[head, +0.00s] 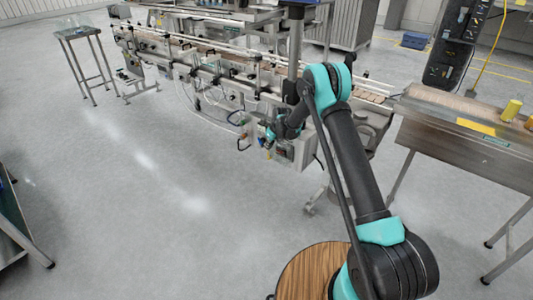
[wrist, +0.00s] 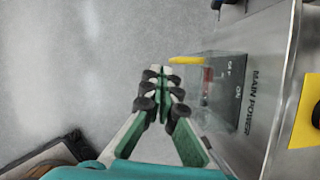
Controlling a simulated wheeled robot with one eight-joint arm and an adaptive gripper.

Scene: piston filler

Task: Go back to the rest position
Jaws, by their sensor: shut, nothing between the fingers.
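My gripper (wrist: 163,74) is shut and empty in the wrist view, its green and black fingers pressed together. Just right of the fingertips is a dark switch panel (wrist: 226,98) with OFF and ON marks and a small red part (wrist: 208,74). "MAIN POWER" is printed beside it on a metal plate (wrist: 262,90). I cannot tell whether the fingertips touch the panel. In the head view my arm reaches forward to the conveyor machine (head: 215,62), and my gripper (head: 268,141) is small and partly hidden near the control box (head: 287,150).
A metal table (head: 470,138) with yellow items stands at the right. A small stand (head: 76,33) is at the far left, and another table edge (head: 14,222) at the near left. A round wooden top (head: 305,270) is close in front. The grey floor (head: 150,180) at centre left is clear.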

